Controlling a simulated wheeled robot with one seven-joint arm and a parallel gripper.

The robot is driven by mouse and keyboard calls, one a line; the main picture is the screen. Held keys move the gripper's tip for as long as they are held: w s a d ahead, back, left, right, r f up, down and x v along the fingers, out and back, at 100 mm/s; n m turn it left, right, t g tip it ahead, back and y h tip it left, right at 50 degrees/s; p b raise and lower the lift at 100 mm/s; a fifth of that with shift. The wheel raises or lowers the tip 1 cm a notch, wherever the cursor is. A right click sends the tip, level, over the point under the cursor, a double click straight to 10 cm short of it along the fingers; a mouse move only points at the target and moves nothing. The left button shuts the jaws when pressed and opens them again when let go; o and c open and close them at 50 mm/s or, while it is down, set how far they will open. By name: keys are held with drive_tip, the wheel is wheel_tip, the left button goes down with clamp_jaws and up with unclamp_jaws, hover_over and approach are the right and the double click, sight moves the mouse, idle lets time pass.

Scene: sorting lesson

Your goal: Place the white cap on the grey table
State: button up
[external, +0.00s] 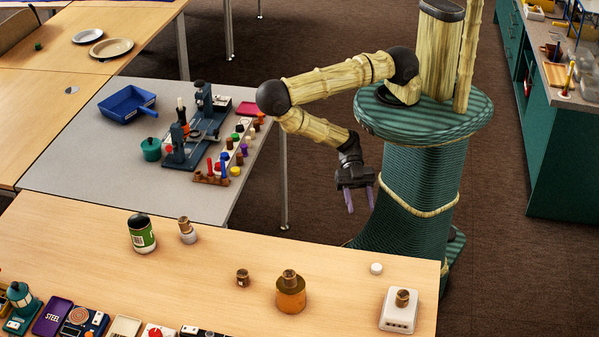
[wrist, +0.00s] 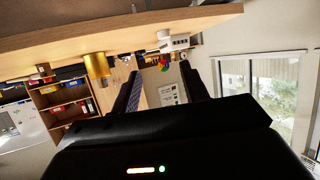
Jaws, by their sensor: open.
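The white cap (external: 376,268) is a small round piece lying on the light wooden table near its far right edge in the external view. The grey table (external: 75,165) is at the left, beyond the wooden table. My gripper (external: 361,209) is open and empty, pointing down in front of my base. It is beyond the wooden table's far edge, up and left of the cap in the picture. In the wrist view, a white box (wrist: 176,43) and an orange jar (wrist: 97,66) show near the tabletop; I cannot clearly pick out the cap there.
The wooden table (external: 190,270) also holds the orange jar (external: 290,296), a white box (external: 398,312), a dark green jar (external: 142,235) and small pieces. The grey table carries a blue dustpan (external: 127,105), a green pot (external: 151,149) and coloured pegs; its front left is bare.

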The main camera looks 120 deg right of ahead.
drive_tip(key=w+d+r+m+g+h, duration=0.1)
drive_tip(key=w+d+r+m+h, duration=0.3)
drive_tip(key=w+d+r+h, duration=0.7)
drive_tip(key=s+d+r+m+g, duration=0.1)
drive_tip(key=s+r+m, duration=0.1)
drive_tip(key=r+m, duration=0.2)
drive_tip(key=s+d+r+m+h, duration=0.1)
drive_tip(key=r+m, duration=0.4)
drive_tip(key=r, duration=0.6)
drive_tip(key=shift+s+d+r+g, duration=0.2)
drive_tip(key=shift+s+d+g, duration=0.25)
drive_tip(key=shift+s, duration=0.75)
drive_tip(key=shift+o, duration=0.7)
